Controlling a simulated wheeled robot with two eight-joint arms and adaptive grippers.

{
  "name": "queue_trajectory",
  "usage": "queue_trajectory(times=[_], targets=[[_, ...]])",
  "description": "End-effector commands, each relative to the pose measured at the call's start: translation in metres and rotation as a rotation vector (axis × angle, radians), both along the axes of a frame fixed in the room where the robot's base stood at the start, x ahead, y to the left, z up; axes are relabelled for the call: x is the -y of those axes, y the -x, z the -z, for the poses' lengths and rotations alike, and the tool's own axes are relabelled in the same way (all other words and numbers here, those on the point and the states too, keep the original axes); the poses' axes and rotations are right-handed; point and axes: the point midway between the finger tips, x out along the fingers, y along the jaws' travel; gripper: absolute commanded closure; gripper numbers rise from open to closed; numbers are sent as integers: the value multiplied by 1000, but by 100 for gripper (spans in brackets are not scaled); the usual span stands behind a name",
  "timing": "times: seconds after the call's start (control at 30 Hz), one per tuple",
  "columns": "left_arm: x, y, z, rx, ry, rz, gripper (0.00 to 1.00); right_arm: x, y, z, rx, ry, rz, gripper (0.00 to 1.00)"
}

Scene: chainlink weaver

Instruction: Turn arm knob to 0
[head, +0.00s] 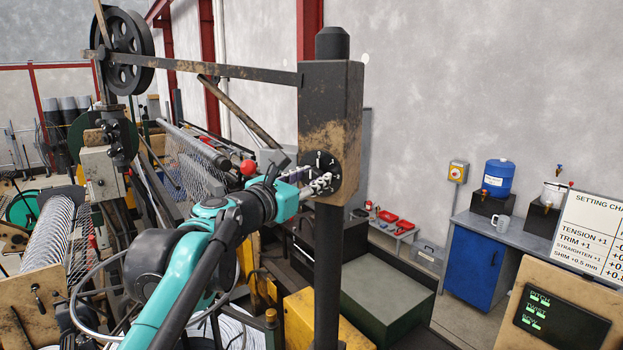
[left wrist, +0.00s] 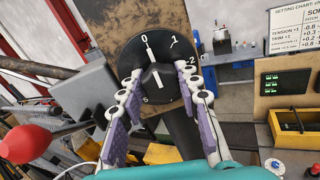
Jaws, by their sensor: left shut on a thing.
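The arm knob (left wrist: 157,77) is a black knob on a round black dial (left wrist: 178,46) with white numbers; 0, 1, 2 and 5 can be read. The knob's white line points up towards the 0 mark, roughly in line with it. My left gripper (left wrist: 160,92) is shut on the knob, with one purple-padded finger on each side. In the head view the dial (head: 321,160) sits on the worn block of a dark post, and my left gripper (head: 304,184) reaches it from the left. The fingers partly cover the dial's lower edge. My right gripper is not in view.
A red ball-ended lever (left wrist: 20,144) stands left of the dial; the ball (head: 247,167) also shows in the head view. The dark post (head: 328,260) runs down below the dial. A setting chart (head: 597,230) and a green-lit display panel (head: 560,322) stand at the right.

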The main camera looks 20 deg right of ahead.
Motion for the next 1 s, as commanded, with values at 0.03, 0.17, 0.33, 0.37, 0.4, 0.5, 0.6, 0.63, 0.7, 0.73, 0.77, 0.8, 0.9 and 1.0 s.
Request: queue_trajectory(times=[0.03,0.17,0.33,0.37,0.4,0.5,0.6,0.63,0.7,0.73,0.77,0.8,0.9,1.0], targets=[[0,0,1,0,0,1,96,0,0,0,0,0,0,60],[0,0,1,0,0,1,96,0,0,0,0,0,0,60],[0,0,0,0,0,1,46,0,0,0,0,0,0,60],[0,0,0,0,0,1,46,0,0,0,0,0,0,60],[0,0,0,0,0,1,46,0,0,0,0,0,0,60],[0,0,0,0,0,0,46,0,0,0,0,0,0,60],[-2,1,0,0,0,0,46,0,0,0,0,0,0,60],[-3,3,0,0,0,0,46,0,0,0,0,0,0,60],[-8,8,0,0,0,0,46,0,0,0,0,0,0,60],[-12,11,0,0,0,0,46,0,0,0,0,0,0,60],[-16,14,0,0,0,-1,46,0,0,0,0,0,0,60],[-22,19,0,0,0,-2,46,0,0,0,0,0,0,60],[-39,34,0,0,0,-2,46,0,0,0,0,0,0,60],[-55,49,0,0,0,-2,46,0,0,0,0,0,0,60]])
